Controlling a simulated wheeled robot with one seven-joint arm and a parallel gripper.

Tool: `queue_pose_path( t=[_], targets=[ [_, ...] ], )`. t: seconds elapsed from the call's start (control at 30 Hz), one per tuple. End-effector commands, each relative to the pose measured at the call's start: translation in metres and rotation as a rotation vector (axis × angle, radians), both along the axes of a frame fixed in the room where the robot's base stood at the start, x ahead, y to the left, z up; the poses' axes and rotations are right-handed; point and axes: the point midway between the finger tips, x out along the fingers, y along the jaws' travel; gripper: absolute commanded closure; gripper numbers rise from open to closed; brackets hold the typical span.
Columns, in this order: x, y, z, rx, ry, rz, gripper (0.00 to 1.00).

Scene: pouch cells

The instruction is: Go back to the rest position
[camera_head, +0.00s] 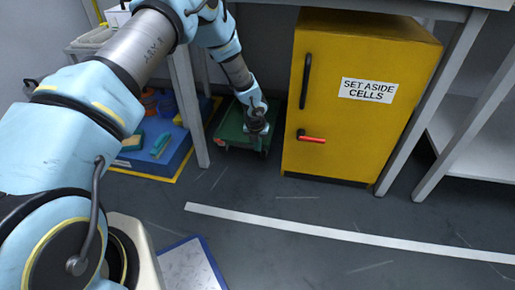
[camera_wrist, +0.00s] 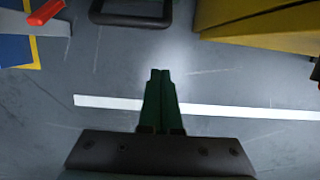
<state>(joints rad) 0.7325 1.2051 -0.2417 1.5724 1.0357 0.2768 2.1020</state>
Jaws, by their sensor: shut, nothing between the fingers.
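My gripper (camera_head: 257,128) hangs at the end of my outstretched arm, in front of the green cart (camera_head: 232,130) and left of the yellow cabinet in the head view. In the wrist view my gripper's two green fingers (camera_wrist: 160,74) lie together, shut with nothing between them. They point over bare grey floor. The fingertips are too small to make out in the head view.
The yellow cabinet (camera_head: 345,55), labelled "SET ASIDE CELLS", stands closed under a bench, its red handle (camera_head: 311,138) sticking out. A bench leg (camera_head: 188,105) and a blue platform (camera_head: 155,155) are to the left. The floor in front, with a white line (camera_head: 300,229), is clear.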

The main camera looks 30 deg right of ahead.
Motion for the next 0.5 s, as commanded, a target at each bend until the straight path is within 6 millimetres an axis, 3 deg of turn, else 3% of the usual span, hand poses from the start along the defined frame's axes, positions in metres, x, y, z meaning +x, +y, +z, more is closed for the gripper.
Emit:
queue_pose_path(
  t=[0.03, 0.2, 0.5],
  targets=[
    [-0.001, 0.001, 0.014, -0.001, -0.001, 0.000, 1.00],
    [-0.006, 0.006, 0.037, 0.001, -0.001, 0.000, 1.00],
    [-0.009, 0.009, 0.048, 0.002, 0.001, 0.000, 1.00]
  ],
)
